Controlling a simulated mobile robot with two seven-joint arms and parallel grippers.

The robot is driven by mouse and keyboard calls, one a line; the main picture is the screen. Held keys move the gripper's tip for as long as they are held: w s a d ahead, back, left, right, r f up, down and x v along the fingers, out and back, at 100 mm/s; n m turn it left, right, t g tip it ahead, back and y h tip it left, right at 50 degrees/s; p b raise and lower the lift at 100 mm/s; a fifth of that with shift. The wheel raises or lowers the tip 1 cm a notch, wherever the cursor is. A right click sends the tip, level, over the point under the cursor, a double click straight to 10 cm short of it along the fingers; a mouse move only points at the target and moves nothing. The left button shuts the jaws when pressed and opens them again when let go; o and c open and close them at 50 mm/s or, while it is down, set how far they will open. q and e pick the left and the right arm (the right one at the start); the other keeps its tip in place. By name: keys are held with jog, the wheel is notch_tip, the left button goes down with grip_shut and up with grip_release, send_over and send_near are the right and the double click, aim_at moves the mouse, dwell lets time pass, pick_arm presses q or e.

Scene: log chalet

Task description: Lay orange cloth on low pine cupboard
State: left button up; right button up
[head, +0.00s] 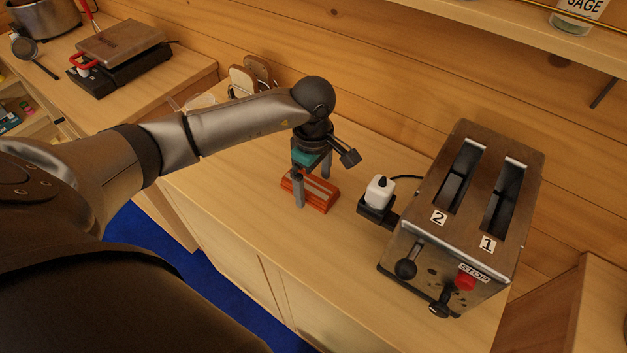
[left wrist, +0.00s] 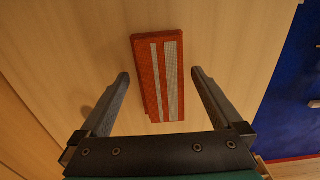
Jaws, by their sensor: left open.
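The orange cloth (head: 318,193) lies folded flat on the pale wooden top of the low pine cupboard (head: 250,215). In the left wrist view the cloth (left wrist: 158,80) is a long orange-red block with two pale stripes. My left gripper (head: 312,193) points down at the cloth. In the left wrist view the open fingers (left wrist: 160,82) stand to either side of the cloth, with a gap on each side, and hold nothing. Whether the fingertips touch the top cannot be told. My right gripper is not in view.
A steel toaster (head: 430,250) stands to the right, with a small white bottle (head: 380,190) on a dark holder beside it. Wooden-looking slices (head: 250,78) stand at the back. A black press (head: 118,62) sits on the left counter. The front of the top is clear.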

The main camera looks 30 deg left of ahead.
pick_arm(q)
notch_tip(320, 180, up, 15)
dwell(0.5)
